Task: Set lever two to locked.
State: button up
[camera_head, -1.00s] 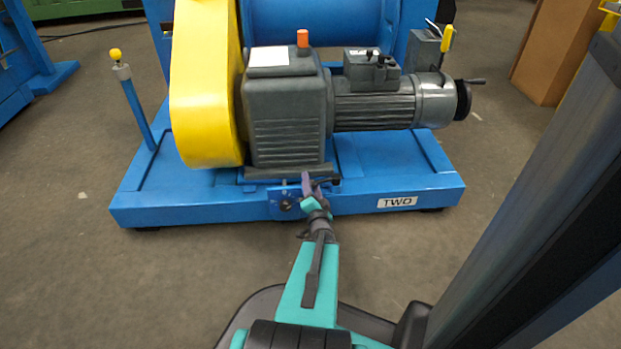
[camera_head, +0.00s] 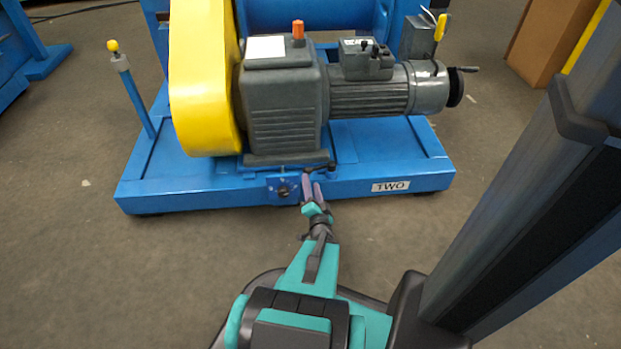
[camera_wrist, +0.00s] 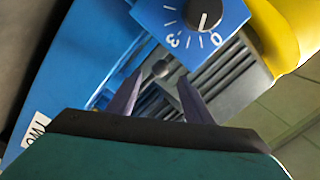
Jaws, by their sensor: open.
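The blue machine base (camera_head: 235,192) bears a white plate marked TWO (camera_head: 390,186); the plate also shows in the wrist view (camera_wrist: 36,128). A short dark lever (camera_head: 322,169) with a round knob sticks out at the base's front, right of a dial (camera_head: 283,190). No locked mark is readable. My gripper (camera_head: 311,188) is open, with its fingers just below and in front of the lever. Contact cannot be told.
The numbered dial (camera_wrist: 203,14) is close above the fingers in the wrist view. A grey gearbox (camera_head: 285,105) and yellow guard (camera_head: 203,80) stand on the base. A yellow-knobbed rod (camera_head: 135,95) stands at left, a yellow-handled lever (camera_head: 440,27) at upper right. Floor in front is clear.

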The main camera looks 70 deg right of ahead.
jog(key=shift+p+v, duration=0.75)
jog(key=shift+v, duration=0.45)
